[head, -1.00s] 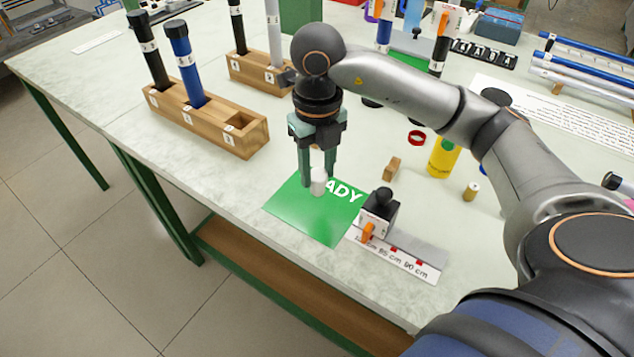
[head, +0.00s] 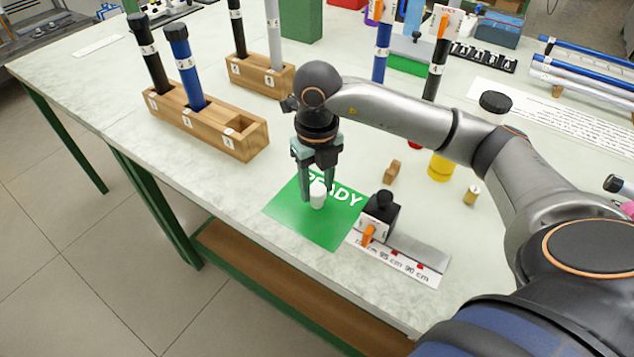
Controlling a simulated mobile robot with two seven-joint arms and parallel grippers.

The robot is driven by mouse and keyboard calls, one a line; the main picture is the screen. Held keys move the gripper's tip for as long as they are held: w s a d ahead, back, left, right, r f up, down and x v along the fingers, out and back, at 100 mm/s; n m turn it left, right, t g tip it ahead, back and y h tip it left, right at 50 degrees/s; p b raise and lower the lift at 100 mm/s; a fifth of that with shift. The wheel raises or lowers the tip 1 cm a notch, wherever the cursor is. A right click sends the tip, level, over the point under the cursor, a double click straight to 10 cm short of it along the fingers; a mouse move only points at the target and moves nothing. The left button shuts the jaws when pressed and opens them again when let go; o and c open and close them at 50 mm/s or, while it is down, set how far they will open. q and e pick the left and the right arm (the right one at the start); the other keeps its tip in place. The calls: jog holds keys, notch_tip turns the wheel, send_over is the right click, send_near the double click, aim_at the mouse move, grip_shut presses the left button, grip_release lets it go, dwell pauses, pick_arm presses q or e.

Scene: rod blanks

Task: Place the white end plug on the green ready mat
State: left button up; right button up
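The white end plug (head: 318,196) is a small white cylinder, upright between the fingertips of my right gripper (head: 318,191). The gripper points down and is shut on the plug. The plug is over the green ready mat (head: 326,228), at or very close to its surface; I cannot tell whether it touches. The mat lies near the table's front edge, and the gripper and plug cover part of its white "READY" lettering. My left gripper is not in view.
A black stop block (head: 381,214) on a marked ruler (head: 405,262) stands just right of the mat. A small wooden block (head: 393,172) and a brass piece (head: 471,194) lie farther right. A wooden rack (head: 208,125) with rods stands to the left.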

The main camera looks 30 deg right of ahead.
aim_at(317, 189)
jog(key=o, duration=0.3)
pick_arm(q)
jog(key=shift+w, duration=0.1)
pick_arm(e)
jog(key=shift+o, duration=0.2)
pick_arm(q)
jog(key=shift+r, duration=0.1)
pick_arm(e)
jog(key=shift+r, duration=0.2)
pick_arm(q)
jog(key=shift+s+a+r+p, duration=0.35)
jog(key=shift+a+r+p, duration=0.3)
jog(key=shift+p, duration=0.5)
pick_arm(e)
notch_tip(317, 189, up, 12)
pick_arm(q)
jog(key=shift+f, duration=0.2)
